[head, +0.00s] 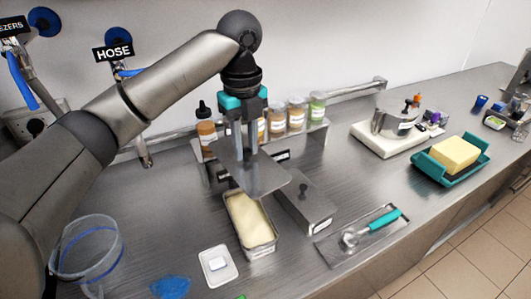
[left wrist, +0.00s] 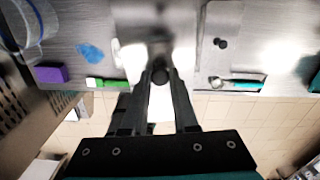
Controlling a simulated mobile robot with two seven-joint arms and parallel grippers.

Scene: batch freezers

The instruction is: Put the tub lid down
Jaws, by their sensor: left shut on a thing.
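My left gripper (head: 246,152) comes down from above and is shut on the tub lid (head: 262,182), a flat grey metal plate. The lid hangs over the back end of an open metal tub (head: 262,251) filled with something cream-coloured, and hides that end. In the left wrist view a dark round knob (left wrist: 160,76) sits between the fingers. The lid's edges are hard to tell there against the bright metal. Right of the open tub stands a second tub with its lid (head: 304,201) on, with a dark knob. My right gripper is not in view.
A tray with a teal-handled scoop (head: 379,224) lies right of the tubs. A white scale-like plate (head: 218,266) and a clear bucket (head: 88,252) are at front left. Jars (head: 297,114) stand behind. A teal dish holds a yellow block (head: 455,153).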

